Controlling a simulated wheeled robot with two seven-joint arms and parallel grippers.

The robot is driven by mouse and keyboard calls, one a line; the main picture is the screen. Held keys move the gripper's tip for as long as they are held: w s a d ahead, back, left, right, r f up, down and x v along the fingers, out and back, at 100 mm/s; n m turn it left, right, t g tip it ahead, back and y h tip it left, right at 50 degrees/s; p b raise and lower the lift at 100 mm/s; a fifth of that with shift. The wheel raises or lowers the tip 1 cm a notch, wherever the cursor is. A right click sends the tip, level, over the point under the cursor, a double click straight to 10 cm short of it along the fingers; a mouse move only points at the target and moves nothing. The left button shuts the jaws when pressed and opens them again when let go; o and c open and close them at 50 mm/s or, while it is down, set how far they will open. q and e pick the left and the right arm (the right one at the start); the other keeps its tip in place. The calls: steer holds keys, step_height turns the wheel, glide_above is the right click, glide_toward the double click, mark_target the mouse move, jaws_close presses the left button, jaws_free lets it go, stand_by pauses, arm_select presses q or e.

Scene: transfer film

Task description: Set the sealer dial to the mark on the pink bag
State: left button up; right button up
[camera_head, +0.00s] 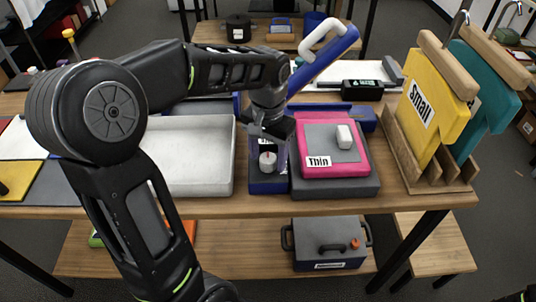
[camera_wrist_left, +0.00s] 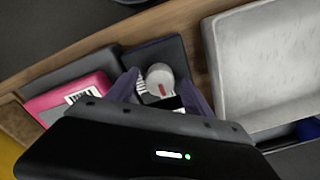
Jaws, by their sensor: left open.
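The sealer's dial (camera_head: 268,160) is a short pale cylinder on a dark blue control box, left of the pink bag. The dial also shows in the left wrist view (camera_wrist_left: 160,76), with a red mark on its side. The pink bag (camera_head: 312,171) lies flat on the grey sealer base (camera_head: 350,188) and bears a white label reading "Thin". The sealer's blue lever (camera_head: 325,62) with a white handle is raised. My left gripper (camera_head: 270,142) is open just above the dial, partly hiding the box's label. I cannot tell whether it touches the dial. My right gripper is not in view.
A pale tray (camera_head: 190,188) stands left of the dial. A wooden rack (camera_head: 440,182) at the right holds yellow (camera_head: 425,95) and teal bags; the yellow one reads "Small".

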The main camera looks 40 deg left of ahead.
mark_target(268, 157)
arm_select(q)
step_height(268, 157, up, 8)
steer(key=shift+f+b, duration=0.1)
steer(key=shift+b, duration=0.2)
stand_by(0.6)
